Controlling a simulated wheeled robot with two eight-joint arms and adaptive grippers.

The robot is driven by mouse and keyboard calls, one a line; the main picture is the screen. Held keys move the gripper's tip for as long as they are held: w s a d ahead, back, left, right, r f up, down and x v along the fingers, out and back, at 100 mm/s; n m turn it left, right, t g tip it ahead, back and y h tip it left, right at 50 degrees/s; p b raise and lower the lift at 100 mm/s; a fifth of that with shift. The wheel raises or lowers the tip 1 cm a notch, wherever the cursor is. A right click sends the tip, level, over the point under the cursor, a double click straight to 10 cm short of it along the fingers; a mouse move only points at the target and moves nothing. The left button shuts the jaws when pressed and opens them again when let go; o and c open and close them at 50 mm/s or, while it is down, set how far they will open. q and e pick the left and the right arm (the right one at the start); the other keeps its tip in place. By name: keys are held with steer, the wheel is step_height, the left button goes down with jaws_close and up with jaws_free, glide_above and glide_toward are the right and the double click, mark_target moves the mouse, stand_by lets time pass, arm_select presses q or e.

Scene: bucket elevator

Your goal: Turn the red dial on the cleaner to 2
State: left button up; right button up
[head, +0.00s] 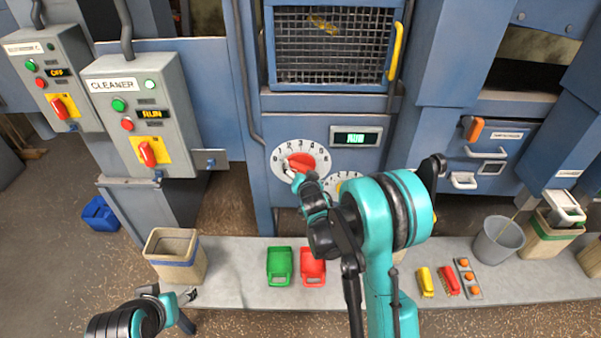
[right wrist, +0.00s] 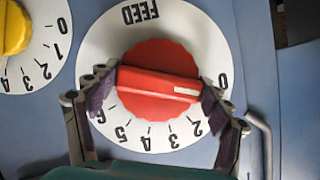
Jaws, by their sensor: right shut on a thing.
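The red dial (head: 303,161) sits on a white round scale (head: 281,152) marked FEED on the blue machine. In the right wrist view the red dial (right wrist: 157,70) fills the middle, and its white pointer mark lies towards the right, between 0 and 2. The 2 (right wrist: 196,130) shows clear at the lower right; the 1 is hidden by a finger. My right gripper (right wrist: 157,96) is shut on the dial, one finger at each end of its grip bar; it also shows in the head view (head: 299,178). My left gripper (head: 169,294) is open and empty, low at left.
A yellow dial (right wrist: 12,28) is close beside the red one, partly hidden in the head view. The CLEANER box (head: 185,115) and a display (head: 356,137) read RUN. Green (head: 279,265) and red (head: 312,266) scoops and a bin (head: 160,263) stand on the ledge below.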

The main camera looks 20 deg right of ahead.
steer(key=m+y+b, duration=0.1)
steer(key=m, duration=0.1)
steer(key=shift+d+m+t, duration=0.1)
steer(key=shift+m+t, duration=0.2)
steer(key=shift+t, duration=0.1)
steer(key=shift+m+t+y, duration=0.6)
steer(key=shift+m+y, duration=0.2)
steer(key=shift+m, duration=0.7)
steer(key=o, duration=1.2)
steer(key=shift+c, duration=0.2)
steer(key=s+r, duration=0.1)
steer(key=s, duration=0.6)
steer(key=shift+s+d, duration=0.2)
steer(key=shift+d, duration=0.05)
